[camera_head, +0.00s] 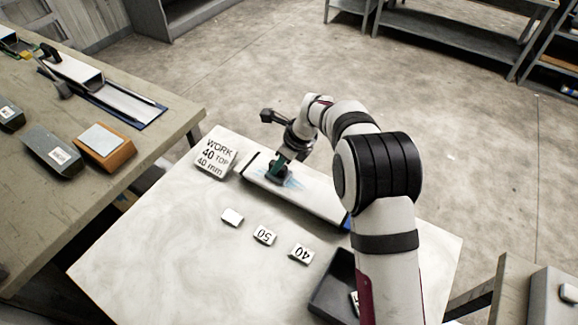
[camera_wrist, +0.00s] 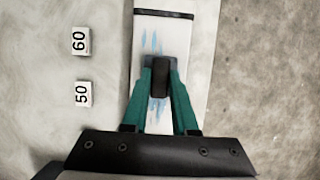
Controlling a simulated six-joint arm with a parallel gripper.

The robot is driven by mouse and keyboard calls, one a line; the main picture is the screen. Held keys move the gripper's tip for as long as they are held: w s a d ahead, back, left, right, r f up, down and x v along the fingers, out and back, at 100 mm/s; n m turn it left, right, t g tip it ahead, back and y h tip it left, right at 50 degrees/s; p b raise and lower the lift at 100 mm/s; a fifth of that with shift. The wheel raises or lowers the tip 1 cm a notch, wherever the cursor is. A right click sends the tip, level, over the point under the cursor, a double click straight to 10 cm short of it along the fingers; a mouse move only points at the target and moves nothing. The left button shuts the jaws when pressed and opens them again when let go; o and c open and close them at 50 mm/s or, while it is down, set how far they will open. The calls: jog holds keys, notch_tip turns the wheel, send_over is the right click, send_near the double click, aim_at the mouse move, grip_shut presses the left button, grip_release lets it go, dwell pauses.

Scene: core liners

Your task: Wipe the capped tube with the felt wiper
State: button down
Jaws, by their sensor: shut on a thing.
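The white capped tube (camera_head: 318,202) lies across the light worktable, with a dark band near its far left end and a blue part at its right end. It also shows in the wrist view (camera_wrist: 185,42), with a black band near the top. Blue smears (camera_wrist: 157,42) mark the tube above and below the wiper. My gripper (camera_head: 279,172) is over the left part of the tube. Its green fingers are shut on the dark handle of the felt wiper (camera_wrist: 158,76). The wiper's felt underside is hidden, so I cannot tell whether it touches the tube.
Small number blocks, including 50 (camera_head: 265,235) and 40 (camera_head: 301,253), lie in front. A dark tray (camera_head: 330,286) is at front right. A side bench (camera_head: 120,150) holds several tools and blocks.

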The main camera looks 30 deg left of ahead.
jog(key=shift+a, duration=3.4)
jog(key=shift+d, duration=7.3)
notch_tip(320, 180, up, 8)
jog(key=shift+a, duration=0.1)
